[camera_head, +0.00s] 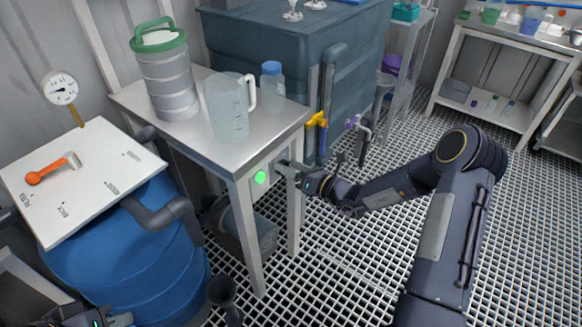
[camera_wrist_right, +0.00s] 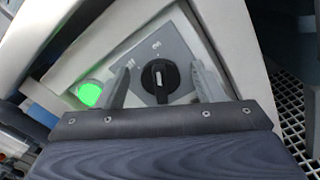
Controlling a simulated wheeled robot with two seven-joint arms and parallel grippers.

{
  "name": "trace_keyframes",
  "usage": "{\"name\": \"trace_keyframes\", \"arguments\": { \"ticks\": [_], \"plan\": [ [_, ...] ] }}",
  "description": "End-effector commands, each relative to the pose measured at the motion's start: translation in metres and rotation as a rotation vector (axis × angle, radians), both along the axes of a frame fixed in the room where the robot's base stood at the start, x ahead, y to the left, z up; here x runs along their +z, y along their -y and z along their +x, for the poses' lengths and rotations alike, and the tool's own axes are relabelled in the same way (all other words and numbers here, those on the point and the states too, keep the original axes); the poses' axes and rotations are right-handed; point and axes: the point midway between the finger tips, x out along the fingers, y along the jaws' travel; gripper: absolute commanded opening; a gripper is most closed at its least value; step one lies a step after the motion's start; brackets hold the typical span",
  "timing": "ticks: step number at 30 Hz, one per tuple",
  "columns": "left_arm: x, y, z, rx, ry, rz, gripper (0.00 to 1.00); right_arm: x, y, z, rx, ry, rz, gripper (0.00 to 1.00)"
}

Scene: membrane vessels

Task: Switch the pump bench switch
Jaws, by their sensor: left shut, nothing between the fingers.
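The pump bench switch (camera_wrist_right: 158,79) is a black rotary knob on a grey plate with small position labels, in the right wrist view. A lit green lamp (camera_wrist_right: 90,93) is beside it. The lamp also shows on the bench front in the head view (camera_head: 260,178). My right gripper (camera_wrist_right: 163,84) is open, with one finger on each side of the knob. Gaps show between the fingers and the knob. In the head view my right gripper (camera_head: 284,169) is at the bench front and hides the knob. My left gripper (camera_head: 118,321) is shut and empty at the bottom left edge, partly cut off.
The bench top (camera_head: 205,152) holds a green-lidded canister (camera_head: 165,80), a clear jug (camera_head: 228,112) and a blue-capped bottle (camera_head: 272,80). A blue barrel (camera_head: 135,255) stands at left under a white board (camera_head: 90,165) with an orange-handled tool (camera_head: 50,168). Grated floor (camera_head: 345,260) is open at right.

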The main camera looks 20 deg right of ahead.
Motion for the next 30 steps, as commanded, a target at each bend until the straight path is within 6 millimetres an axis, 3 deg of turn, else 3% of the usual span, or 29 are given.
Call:
{"name": "trace_keyframes", "arguments": {
  "ticks": [8, 21, 30],
  "plan": [
    [0.001, 0.0, 0.0, 0.0, 0.0, 0.0, 0.0, 0.0, 0.002, -0.002, -0.001, 0.0, -0.001, 0.62],
    [0.01, 0.0, 0.0, 0.0, 0.0, 0.0, 0.0, 0.001, 0.043, -0.053, -0.003, -0.001, -0.002, 0.62],
    [0.011, 0.0, 0.0, 0.0, 0.0, 0.0, 0.0, 0.0, 0.048, -0.062, 0.0, 0.0, 0.0, 0.62]
  ]
}}
